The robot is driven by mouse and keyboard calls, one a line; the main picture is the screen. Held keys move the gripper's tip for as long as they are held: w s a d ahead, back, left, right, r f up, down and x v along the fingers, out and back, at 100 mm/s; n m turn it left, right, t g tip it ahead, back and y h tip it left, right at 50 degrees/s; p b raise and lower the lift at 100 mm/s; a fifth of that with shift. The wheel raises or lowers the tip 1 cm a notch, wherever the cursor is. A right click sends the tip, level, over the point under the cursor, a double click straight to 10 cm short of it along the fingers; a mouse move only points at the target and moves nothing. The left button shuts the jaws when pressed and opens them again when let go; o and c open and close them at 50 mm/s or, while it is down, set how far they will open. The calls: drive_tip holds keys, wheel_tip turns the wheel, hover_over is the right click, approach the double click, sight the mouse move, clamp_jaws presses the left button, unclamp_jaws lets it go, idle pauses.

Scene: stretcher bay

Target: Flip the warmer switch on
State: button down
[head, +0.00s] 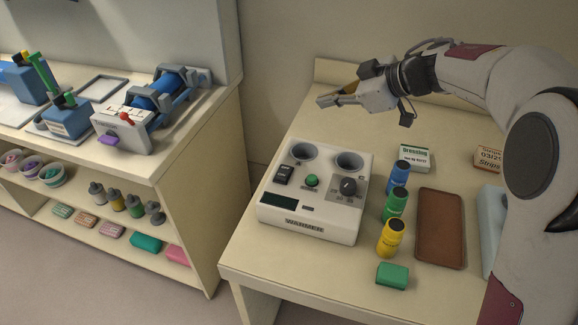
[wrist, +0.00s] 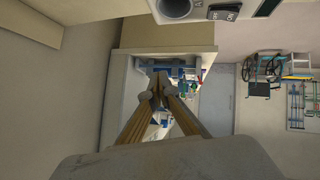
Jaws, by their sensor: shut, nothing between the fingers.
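The warmer (head: 308,225) is a cream box labelled WARMER standing on the desk. Its black rocker switch (head: 284,174) sits at the left of the top panel, and which side is pressed is too small to tell. A green button (head: 312,181) and a black knob (head: 348,186) are to its right, with two round wells behind. In the wrist view the switch (wrist: 224,12) shows at the top edge with light lettering. My gripper (head: 322,102) is shut and empty, pointing left, above the far side of the warmer and apart from it. Its fingertips (wrist: 158,86) meet in the wrist view.
Blue, green and yellow bottles (head: 391,238) stand right of the warmer, near a brown tray (head: 441,230) and a green block (head: 392,275). A Dressing box (head: 415,158) and a Strips box (head: 488,158) lie behind. A shelf unit (head: 190,165) stands left across a gap.

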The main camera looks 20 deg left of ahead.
drive_tip(key=s+d+f+g+h, duration=0.1)
drive_tip(key=s+g, duration=0.4)
drive_tip(key=s, duration=0.4)
drive_tip(key=shift+s+d+f+m, duration=0.2)
drive_tip(key=shift+d+m, duration=0.1)
drive_tip(key=shift+m, duration=0.1)
drive_tip(key=shift+a, duration=0.1)
hover_over(277, 175)
drive_tip(key=w+d, duration=0.1)
drive_tip(key=d, duration=0.2)
wheel_tip(277, 175, down, 7)
drive_tip(key=shift+r, duration=0.1)
wheel_tip(277, 175, down, 2)
drive_tip(key=shift+s+a, duration=0.1)
drive_tip(key=shift+s+f, duration=0.2)
drive_tip(key=shift+f, duration=0.85)
drive_tip(key=shift+f, duration=0.1)
